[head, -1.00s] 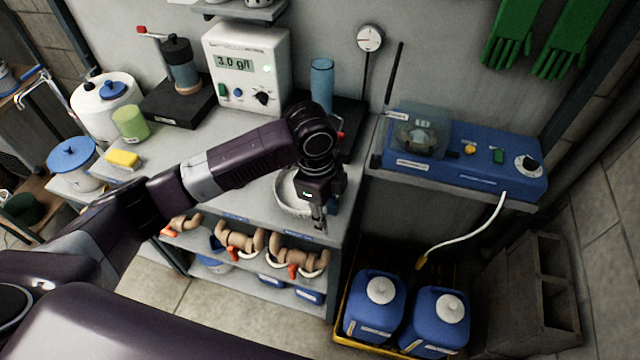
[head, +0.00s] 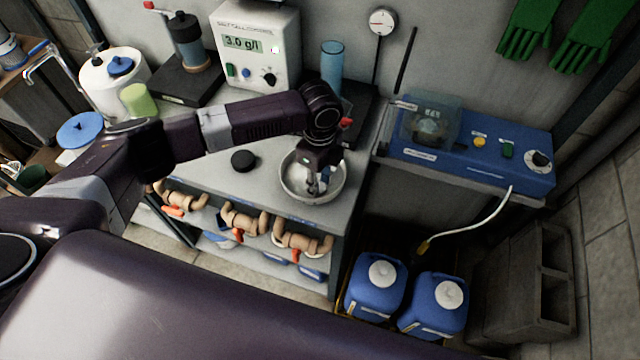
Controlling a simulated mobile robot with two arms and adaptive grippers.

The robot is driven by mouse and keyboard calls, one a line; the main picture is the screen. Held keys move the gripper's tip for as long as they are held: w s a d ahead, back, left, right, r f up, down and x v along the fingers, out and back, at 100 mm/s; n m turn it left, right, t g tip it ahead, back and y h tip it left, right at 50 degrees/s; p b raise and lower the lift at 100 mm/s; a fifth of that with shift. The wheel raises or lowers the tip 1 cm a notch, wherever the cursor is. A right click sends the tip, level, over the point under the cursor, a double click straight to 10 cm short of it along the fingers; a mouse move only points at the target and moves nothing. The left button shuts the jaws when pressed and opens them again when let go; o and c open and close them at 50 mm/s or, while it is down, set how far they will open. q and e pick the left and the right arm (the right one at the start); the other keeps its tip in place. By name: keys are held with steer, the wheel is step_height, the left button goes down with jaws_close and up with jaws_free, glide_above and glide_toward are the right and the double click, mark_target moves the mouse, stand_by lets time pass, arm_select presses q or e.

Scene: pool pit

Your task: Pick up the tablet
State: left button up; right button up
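A shallow white bowl (head: 298,193) sits on the grey bench top near its right front corner. My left gripper (head: 319,186) points down into the bowl, with its fingertips inside the rim. The fingers are small and dark here, and I cannot tell whether they are apart or closed. Something pale shows by the fingers, but I cannot make out a tablet. The gripper and wrist hide part of the bowl's inside. My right gripper is not in view.
A black round piece (head: 243,160) lies on the bench left of the bowl. A blue cylinder (head: 332,68) and a meter reading 3.0 g/l (head: 256,47) stand behind. A blue device (head: 480,150) sits on the right shelf. Pipes (head: 245,219) and blue canisters (head: 375,287) are below.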

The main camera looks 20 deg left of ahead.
arm_select(q)
steer(key=shift+f, duration=0.15)
steer(key=c, duration=0.5)
steer(key=shift+c, duration=0.5)
